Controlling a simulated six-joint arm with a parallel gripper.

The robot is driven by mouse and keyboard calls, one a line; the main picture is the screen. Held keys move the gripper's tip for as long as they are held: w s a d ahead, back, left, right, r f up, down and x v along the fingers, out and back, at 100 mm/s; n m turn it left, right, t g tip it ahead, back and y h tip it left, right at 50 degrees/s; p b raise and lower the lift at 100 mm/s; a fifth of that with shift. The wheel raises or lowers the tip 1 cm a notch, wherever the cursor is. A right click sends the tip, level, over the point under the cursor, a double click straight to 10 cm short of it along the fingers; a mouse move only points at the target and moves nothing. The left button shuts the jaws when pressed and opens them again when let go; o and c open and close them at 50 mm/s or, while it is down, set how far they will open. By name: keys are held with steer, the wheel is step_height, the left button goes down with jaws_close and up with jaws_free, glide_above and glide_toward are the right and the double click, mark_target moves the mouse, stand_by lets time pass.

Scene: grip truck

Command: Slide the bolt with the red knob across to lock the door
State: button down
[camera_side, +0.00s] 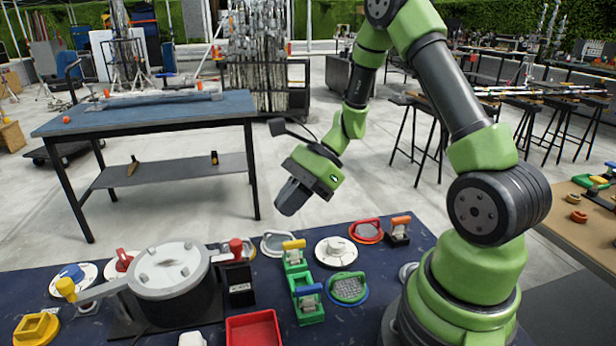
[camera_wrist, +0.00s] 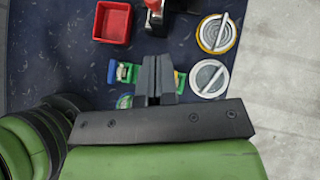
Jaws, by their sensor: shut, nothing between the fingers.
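A red knob (camera_side: 236,246) stands upright on a black block (camera_side: 239,284) with a pale label, at the right of a round white door-like lid (camera_side: 170,268). I cannot tell how far the bolt under the knob reaches. A long grey arm with a yellow knob (camera_side: 66,288) runs across to the lid's left. In the wrist view, the red knob (camera_wrist: 153,4) shows at the top edge, partly cut off. My gripper (camera_side: 292,198) is shut and empty, high above the table and right of the knob. Its dark fingers also show in the wrist view (camera_wrist: 158,75).
A red tray (camera_side: 253,329) lies in front of the black block. Green clamps with yellow (camera_side: 294,252) and blue (camera_side: 307,297) handles stand to the right, with round lidded pieces (camera_side: 336,252) beyond. A yellow piece (camera_side: 36,328) sits at far left. The air around my gripper is clear.

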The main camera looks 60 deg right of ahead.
steer(key=v, duration=0.6)
steer(key=s+a+r+n+t+h, duration=0.1)
steer(key=s+a+r+n+h, duration=0.2)
steer(key=n, duration=0.6)
steer(key=s+a+r+n+t+h, duration=0.2)
steer(key=s+a+r+n+h, duration=0.1)
steer(key=s+a+r+n, duration=0.4)
step_height(320, 180, up, 3)
steer(key=s+n, duration=0.2)
steer(key=n, duration=0.1)
steer(key=shift+a+r, duration=0.15)
